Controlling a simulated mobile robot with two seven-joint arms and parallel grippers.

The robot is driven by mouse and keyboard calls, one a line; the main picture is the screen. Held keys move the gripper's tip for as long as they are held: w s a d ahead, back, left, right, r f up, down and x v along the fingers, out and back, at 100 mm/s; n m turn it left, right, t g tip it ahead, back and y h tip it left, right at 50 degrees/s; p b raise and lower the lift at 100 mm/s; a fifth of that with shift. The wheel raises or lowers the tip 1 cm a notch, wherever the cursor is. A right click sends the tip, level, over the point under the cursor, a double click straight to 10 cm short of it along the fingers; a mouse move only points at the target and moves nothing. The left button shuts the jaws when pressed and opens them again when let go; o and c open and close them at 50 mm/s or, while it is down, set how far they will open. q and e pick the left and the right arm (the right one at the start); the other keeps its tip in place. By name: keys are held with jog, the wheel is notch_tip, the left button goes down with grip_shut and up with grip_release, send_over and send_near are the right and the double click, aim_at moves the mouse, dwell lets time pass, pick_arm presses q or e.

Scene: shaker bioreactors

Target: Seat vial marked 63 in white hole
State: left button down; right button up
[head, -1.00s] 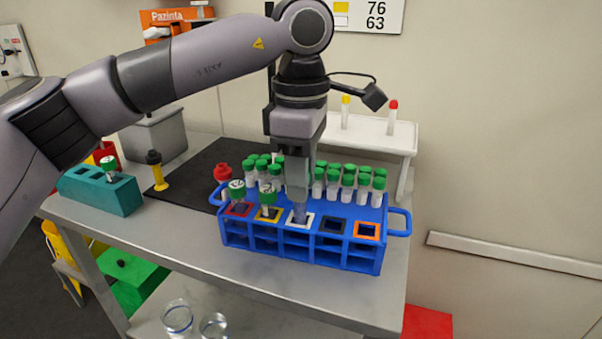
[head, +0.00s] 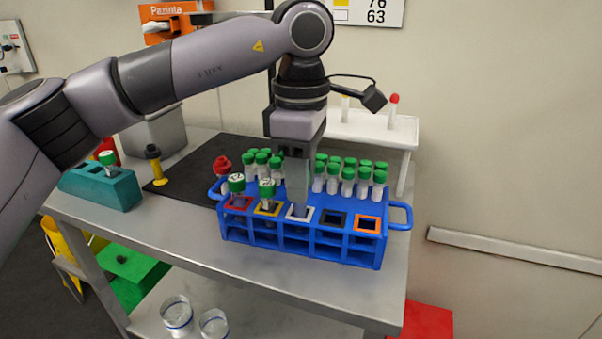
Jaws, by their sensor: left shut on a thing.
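My left gripper (head: 298,198) points straight down over the blue rack (head: 340,246), with its fingertips at the white-framed hole (head: 299,213) in the front row. It is shut on a vial that the fingers hide almost wholly, so I cannot read its mark or tell how deep it sits. Green-capped vials stand in the red-framed hole (head: 237,184) and the yellow-framed hole (head: 267,189) to the left. The black-framed hole (head: 333,219) and orange-framed hole (head: 367,225) to the right look empty. My right gripper is out of view.
Several green-capped vials (head: 348,174) fill the rack's back rows, close around my gripper. A teal block (head: 103,190) holds a green-capped vial at the left. A white stand (head: 366,129) with two vials is behind. A wall sign (head: 368,12) shows 63 beside a white square.

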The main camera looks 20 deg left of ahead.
pick_arm(q)
jog(key=shift+f+b, duration=0.75)
jog(key=shift+f, duration=0.6)
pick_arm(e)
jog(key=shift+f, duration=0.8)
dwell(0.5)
pick_arm(q)
jog(key=c, duration=0.8)
grip_release()
jog(key=shift+r, duration=0.8)
notch_tip(320, 180, up, 6)
jog(key=shift+f+p, duration=0.2)
jog(key=shift+p, duration=0.15)
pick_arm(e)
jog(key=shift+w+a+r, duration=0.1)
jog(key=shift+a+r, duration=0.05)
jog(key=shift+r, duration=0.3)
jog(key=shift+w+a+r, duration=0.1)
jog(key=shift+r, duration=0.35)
